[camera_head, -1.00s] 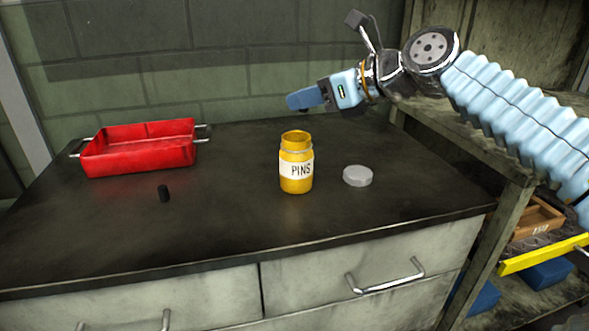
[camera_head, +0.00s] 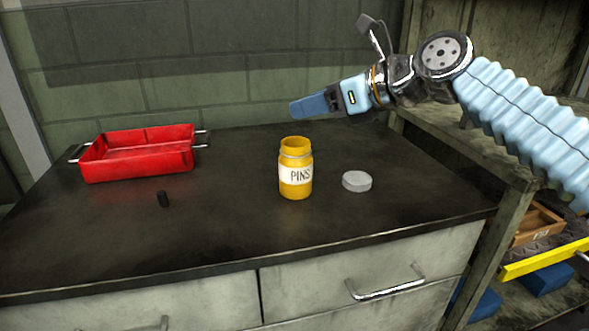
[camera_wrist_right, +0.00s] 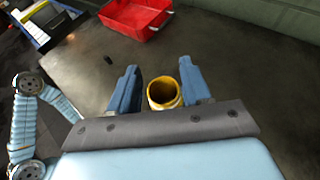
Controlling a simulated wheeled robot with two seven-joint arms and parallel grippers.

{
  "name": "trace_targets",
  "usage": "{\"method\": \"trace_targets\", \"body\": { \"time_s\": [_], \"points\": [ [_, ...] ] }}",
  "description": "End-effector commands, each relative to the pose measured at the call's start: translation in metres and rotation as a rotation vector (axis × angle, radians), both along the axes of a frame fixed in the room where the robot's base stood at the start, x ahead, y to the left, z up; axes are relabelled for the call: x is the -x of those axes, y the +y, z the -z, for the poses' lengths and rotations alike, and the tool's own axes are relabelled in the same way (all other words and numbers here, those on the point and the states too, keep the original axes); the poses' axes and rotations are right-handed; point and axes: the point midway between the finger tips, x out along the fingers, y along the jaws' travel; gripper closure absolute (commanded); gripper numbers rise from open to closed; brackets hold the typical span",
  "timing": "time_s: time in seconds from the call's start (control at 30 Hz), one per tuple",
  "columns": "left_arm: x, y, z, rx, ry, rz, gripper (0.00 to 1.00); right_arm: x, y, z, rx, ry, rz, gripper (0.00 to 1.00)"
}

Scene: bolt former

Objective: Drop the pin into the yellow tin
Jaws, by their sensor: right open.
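The yellow tin (camera_head: 296,186), labelled PINS, stands upright and open-topped on the dark worktop. Its open mouth (camera_wrist_right: 163,90) shows between my right fingers in the right wrist view. My left gripper is not in the head view.
A red tray (camera_head: 137,168) with metal handles sits at the back left. A grey lid (camera_head: 357,181) lies right of the tin. A wooden shelf unit (camera_head: 500,170) stands at the right. The worktop's front middle is clear.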

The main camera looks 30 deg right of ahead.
Motion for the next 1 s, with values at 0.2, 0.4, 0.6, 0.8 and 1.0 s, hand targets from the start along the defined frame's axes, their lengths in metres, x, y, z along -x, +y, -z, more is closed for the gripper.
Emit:
{"method": "trace_targets", "body": {
  "time_s": [0.2,0.4,0.6,0.8,1.0],
  "points": [
    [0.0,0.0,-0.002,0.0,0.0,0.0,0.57,0.042,-0.025,-0.021,0.0,-0.003,0.004,0.52],
    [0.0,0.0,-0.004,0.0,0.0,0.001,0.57,0.078,-0.044,-0.038,0.0,-0.003,0.004,0.52],
    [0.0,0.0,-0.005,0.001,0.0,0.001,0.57,0.096,-0.054,-0.046,0.001,-0.002,0.001,0.52],
    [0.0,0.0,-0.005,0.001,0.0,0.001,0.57,0.099,-0.055,-0.047,0.001,0.0,0.0,0.52],
    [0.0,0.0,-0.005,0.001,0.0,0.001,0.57,0.098,-0.055,-0.047,0.001,0.0,0.0,0.52]
  ]
}}
